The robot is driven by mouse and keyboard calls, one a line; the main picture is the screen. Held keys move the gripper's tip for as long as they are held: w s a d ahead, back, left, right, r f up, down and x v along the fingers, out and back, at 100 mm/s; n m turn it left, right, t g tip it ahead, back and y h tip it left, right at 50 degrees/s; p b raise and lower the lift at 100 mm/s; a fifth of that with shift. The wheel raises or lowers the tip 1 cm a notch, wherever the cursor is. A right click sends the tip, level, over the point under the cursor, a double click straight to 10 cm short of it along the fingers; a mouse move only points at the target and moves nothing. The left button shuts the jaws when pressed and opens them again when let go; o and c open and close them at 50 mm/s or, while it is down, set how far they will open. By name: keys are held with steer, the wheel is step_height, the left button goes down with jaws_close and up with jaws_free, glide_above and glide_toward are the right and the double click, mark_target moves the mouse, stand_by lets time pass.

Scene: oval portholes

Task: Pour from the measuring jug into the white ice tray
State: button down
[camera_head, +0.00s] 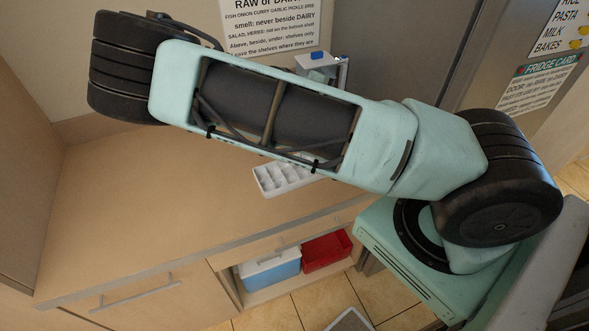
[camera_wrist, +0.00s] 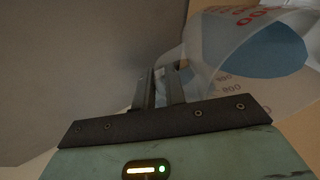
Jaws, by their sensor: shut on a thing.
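The measuring jug (camera_wrist: 215,50) is close up at the upper right of the wrist view. It is see-through, with red markings and blue contents (camera_wrist: 265,50) inside. My gripper (camera_wrist: 168,72) is shut at the jug's left side, on what looks like its handle. The jug looks tilted in this view, though the wrist camera's own angle is unclear. In the head view my arm hides the gripper and most or all of the jug. The white ice tray (camera_head: 282,178) lies on the counter, partly hidden behind my arm. Its visible compartments look empty.
The wooden counter (camera_head: 150,200) is clear on the left. A small whitish thing with a blue top (camera_head: 318,60) shows behind my arm. A blue bin with a white lid (camera_head: 270,268) and a red bin (camera_head: 326,252) sit on the shelf below. A grey fridge stands right.

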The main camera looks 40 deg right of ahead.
steer(key=shift+s+a+f+h+b, duration=0.1)
steer(key=shift+a+f+h+b, duration=0.2)
steer(key=shift+a+h+b, duration=0.4)
steer(key=shift+a+f+h+b, duration=0.3)
steer(key=shift+a+b, duration=0.1)
steer(key=shift+b, duration=0.55)
stand_by(0.8)
steer(key=shift+s+a+f+h+b, duration=0.1)
steer(key=shift+a+h+b, duration=0.45)
steer(key=shift+a, duration=0.35)
steer(key=shift+s+a+h+b, duration=0.1)
steer(key=shift+a+h+b, duration=0.25)
steer(key=shift+a+b, duration=0.4)
stand_by(0.3)
steer(key=shift+a+t+h, duration=0.3)
steer(key=shift+a, duration=0.2)
